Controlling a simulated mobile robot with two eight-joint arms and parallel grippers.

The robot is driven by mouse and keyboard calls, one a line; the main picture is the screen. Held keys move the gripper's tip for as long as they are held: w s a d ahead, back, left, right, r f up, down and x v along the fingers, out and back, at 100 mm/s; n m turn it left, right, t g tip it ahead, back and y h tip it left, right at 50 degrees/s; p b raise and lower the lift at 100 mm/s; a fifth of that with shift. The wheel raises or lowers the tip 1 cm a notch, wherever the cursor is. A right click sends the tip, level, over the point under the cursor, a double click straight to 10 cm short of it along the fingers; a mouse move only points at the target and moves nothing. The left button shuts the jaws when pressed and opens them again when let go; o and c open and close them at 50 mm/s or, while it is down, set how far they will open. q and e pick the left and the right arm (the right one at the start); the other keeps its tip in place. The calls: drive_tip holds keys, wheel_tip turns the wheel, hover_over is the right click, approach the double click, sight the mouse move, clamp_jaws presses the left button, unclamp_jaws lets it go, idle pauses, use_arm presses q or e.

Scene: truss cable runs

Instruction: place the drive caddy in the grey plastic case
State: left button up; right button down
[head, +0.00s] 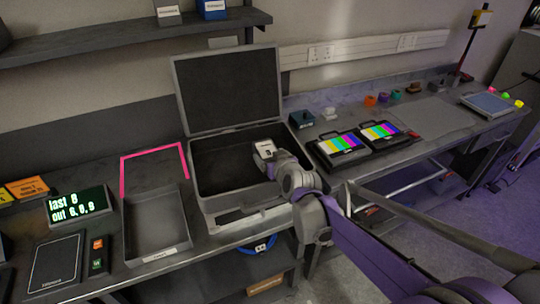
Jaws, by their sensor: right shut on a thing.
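The grey plastic case (183,150) stands open on the bench with its dark lined lid (228,88) tilted up at the back. My right gripper (266,154) is over the case's open bottom half, reaching in from the right. It is shut on a small pale block with a dark mark, which looks like the drive caddy (265,147). The arm and wrist hide the right side of the case. I cannot tell whether the caddy touches the case floor. My left gripper is not in view.
A shallow grey tray (131,240) sits left of the case, by a pink tape outline (121,178). A lit display (77,205) and a black tablet-like slab (55,264) lie further left. Two colour-bar monitors (342,146) stand right of the case. A shelf (90,40) hangs above.

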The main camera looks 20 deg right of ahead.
drive_tip(key=shift+s+f, duration=0.1)
drive_tip(key=shift+f, duration=0.3)
unclamp_jaws()
